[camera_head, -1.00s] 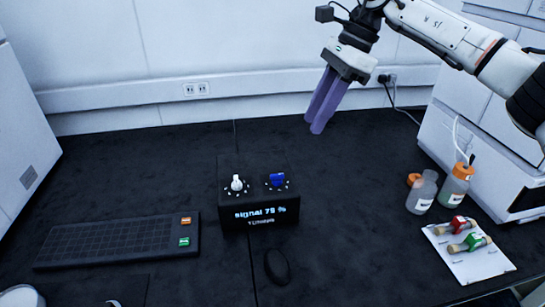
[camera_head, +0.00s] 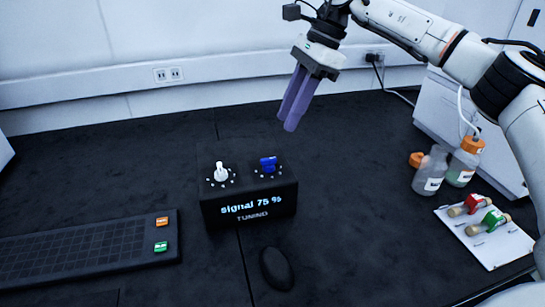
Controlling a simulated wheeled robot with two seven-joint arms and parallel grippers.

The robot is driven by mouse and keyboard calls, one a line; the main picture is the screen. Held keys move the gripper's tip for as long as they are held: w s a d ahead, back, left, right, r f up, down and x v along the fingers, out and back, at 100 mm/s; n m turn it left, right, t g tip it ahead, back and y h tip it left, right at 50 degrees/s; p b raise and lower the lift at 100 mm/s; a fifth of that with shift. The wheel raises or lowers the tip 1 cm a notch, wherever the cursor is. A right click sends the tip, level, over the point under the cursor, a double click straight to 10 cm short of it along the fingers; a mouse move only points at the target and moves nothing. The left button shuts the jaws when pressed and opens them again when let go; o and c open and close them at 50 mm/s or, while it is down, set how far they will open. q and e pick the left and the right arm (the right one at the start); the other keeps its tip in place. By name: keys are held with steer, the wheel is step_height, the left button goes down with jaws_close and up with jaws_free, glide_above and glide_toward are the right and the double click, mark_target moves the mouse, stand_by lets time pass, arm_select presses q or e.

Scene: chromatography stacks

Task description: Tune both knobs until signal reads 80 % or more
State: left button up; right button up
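A black box (camera_head: 228,222) stands on the dark bench, with a white knob (camera_head: 221,172) on its top left and a blue knob (camera_head: 268,164) on its top right. Its front display (camera_head: 251,204) shows "signal" at about 75 %, the last digit being blurred, with "TUNING" below. My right gripper (camera_head: 288,125) hangs above and behind the box, apart from both knobs. Its two purple fingers point down and hold nothing that shows. My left gripper is not in view.
A black keyboard (camera_head: 80,250) with an orange and a green key lies left. A black mouse (camera_head: 276,269) lies in front of the box. Bottles (camera_head: 431,171) and a white plate (camera_head: 492,243) with red and green valve-like parts are at right. Bench behind the box is clear.

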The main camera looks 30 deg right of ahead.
mark_target(269, 158)
steer(key=x, duration=1)
jaws_close()
